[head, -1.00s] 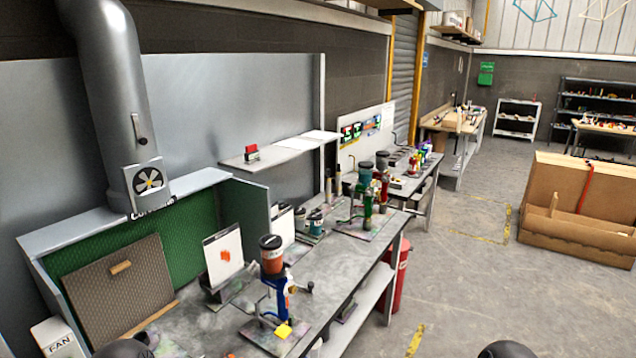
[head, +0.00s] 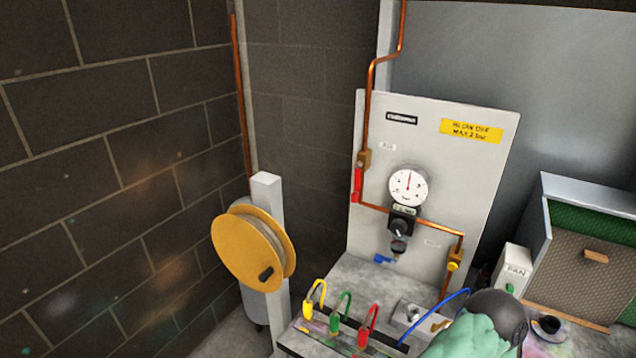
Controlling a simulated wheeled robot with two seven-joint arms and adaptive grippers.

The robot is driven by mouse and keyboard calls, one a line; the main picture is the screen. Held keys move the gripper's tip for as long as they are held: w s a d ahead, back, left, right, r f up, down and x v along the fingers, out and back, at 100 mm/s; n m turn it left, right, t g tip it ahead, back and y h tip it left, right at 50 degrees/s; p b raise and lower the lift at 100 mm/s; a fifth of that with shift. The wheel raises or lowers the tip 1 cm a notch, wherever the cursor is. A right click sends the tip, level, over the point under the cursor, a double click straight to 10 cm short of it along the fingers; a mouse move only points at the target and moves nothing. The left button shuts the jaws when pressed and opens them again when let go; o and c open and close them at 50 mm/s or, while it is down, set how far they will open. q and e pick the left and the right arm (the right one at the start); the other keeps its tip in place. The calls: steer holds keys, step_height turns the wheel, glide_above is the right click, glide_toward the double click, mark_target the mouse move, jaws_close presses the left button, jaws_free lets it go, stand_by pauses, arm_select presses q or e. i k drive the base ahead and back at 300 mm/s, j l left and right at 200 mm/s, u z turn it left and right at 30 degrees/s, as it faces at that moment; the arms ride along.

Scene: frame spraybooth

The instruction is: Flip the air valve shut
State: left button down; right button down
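On the grey-white air panel (head: 425,140), a red lever (head: 357,184) hangs below a brass valve body (head: 364,160). The lever points down, roughly along the vertical copper pipe. A round white gauge (head: 407,186) sits right of it, above a black regulator (head: 402,222). A blue handle (head: 384,259) is below the regulator. A brass fitting with a yellow part (head: 453,266) is at the lower right of the panel. Neither of my grippers shows in the head view, so their state is hidden.
A yellow hose reel (head: 240,252) on a white post stands left of the panel. Yellow, green and red hooked fittings (head: 340,315) stand on the bench in front. A dark rounded shape with a lumpy green thing (head: 470,337) blocks the lower right. A fan box (head: 513,268) stands right.

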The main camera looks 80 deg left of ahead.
mark_target(355, 195)
steer(key=u, duration=2.45)
